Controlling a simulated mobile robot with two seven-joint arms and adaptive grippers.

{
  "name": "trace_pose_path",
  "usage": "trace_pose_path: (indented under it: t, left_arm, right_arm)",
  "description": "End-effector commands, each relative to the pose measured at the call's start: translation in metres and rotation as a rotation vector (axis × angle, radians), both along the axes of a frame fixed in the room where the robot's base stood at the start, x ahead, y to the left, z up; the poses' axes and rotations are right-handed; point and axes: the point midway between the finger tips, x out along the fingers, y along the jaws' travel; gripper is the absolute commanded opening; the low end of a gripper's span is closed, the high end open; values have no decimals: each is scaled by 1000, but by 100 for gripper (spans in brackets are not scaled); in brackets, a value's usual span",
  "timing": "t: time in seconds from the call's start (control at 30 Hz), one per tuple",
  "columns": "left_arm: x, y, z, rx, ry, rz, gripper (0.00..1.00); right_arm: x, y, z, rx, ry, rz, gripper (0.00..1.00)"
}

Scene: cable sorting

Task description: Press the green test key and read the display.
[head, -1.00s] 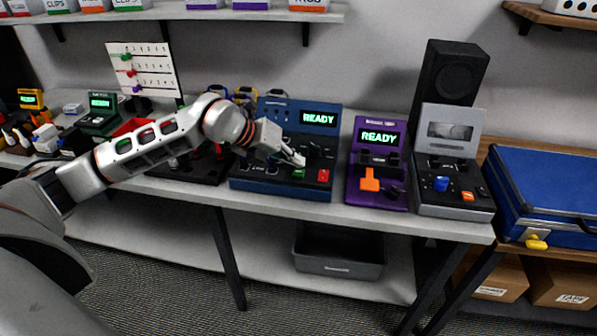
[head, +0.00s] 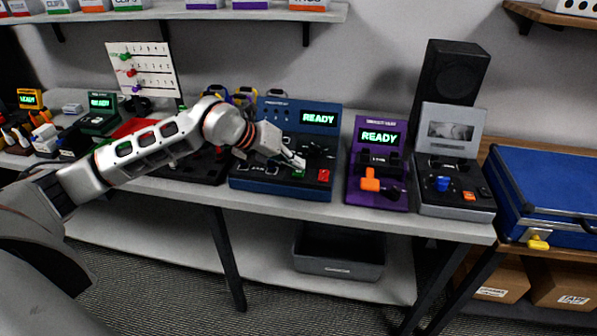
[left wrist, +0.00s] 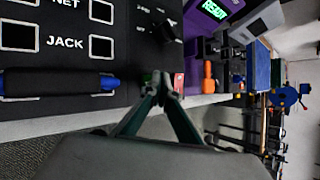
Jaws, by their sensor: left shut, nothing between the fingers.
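The blue tester (head: 262,180) stands on the bench, its display (head: 319,118) reading READY in green. Its green test key (head: 298,174) is on the lower front panel, left of a red key (head: 323,176). My left gripper (head: 299,163) is shut and empty, its tips right over the green key; I cannot tell whether they touch it. In the left wrist view the closed fingertips (left wrist: 160,82) cover most of the green key, with a sliver of green (left wrist: 147,77) beside them and the red key (left wrist: 179,84) just past them. My right gripper is not in view.
A purple tester (head: 365,196) with a READY display and orange lever, then a grey device (head: 455,208), stand to the right. A blue case (head: 550,190) lies farther right. A black bin (head: 338,262) sits on the lower shelf. A pegboard card (head: 143,68) stands at the back left.

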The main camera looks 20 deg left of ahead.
Motion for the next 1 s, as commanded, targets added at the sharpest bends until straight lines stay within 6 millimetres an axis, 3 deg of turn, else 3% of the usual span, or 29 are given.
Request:
trace_pose_path:
  t: [1.0]
  left_arm:
    - [0,0,-8,-1,2,0,0]
  right_arm:
    - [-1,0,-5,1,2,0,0]
